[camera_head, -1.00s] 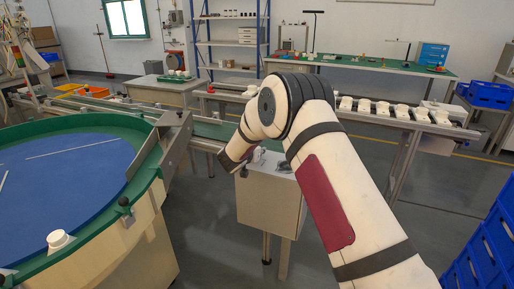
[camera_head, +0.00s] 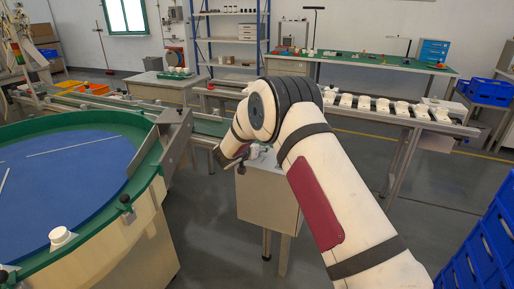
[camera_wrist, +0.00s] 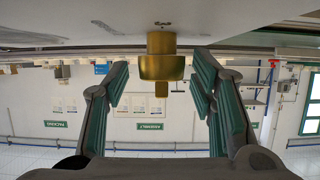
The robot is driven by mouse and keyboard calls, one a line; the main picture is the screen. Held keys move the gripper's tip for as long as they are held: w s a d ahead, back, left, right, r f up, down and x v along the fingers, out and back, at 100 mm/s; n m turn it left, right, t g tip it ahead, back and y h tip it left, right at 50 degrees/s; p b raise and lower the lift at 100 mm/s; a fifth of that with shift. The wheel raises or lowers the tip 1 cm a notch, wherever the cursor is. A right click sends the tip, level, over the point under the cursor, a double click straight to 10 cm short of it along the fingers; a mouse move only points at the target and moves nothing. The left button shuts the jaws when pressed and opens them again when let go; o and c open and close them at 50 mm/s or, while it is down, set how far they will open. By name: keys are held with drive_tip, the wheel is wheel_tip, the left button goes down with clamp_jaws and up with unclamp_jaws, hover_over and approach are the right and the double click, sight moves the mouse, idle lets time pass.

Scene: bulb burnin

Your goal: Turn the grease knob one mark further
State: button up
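In the wrist view, which looks upside down, a brass knob (camera_wrist: 162,68) with a wide collar and narrower ends projects from a pale surface at the picture's top. I take it to be the grease knob; no marks on it are readable. My gripper (camera_wrist: 160,80) is open, its green-padded fingers on either side of the knob with visible gaps. How far the knob reaches in depth between the fingers cannot be told. In the head view my gripper is over the grey cabinet (camera_head: 268,205), and my arm hides much of that spot.
A round table with a blue top (camera_head: 70,170) and green rim stands at the left. A conveyor (camera_head: 400,112) carrying several white parts runs behind the cabinet. Blue crates (camera_head: 490,245) are stacked at lower right. Open floor lies right of my arm.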

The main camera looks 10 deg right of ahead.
drive_tip(key=shift+a, duration=0.1)
drive_tip(key=v, duration=1.2)
